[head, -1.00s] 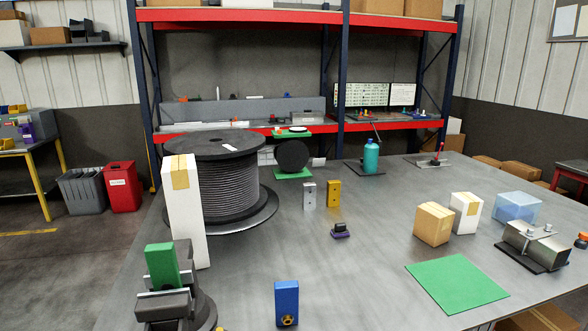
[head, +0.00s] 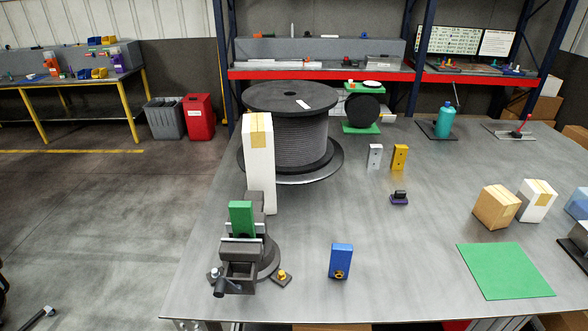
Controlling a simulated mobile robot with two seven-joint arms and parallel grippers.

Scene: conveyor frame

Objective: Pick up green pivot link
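The green pivot link (head: 241,218) stands upright in the jaws of a dark grey vise (head: 243,252) near the table's left front edge. Its upper part shows above the jaws; its lower end is hidden by the front jaw. A blue link (head: 341,260) with a brass-coloured fitting stands to the right of the vise, apart from it. A grey link (head: 375,156) and a yellow link (head: 399,157) stand farther back. Neither of my grippers is in view.
A tall white box (head: 260,165) stands close behind the vise, with a large cable spool (head: 291,133) behind it. A green mat (head: 505,271) and cartons (head: 497,207) are on the right. The table's middle is largely clear.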

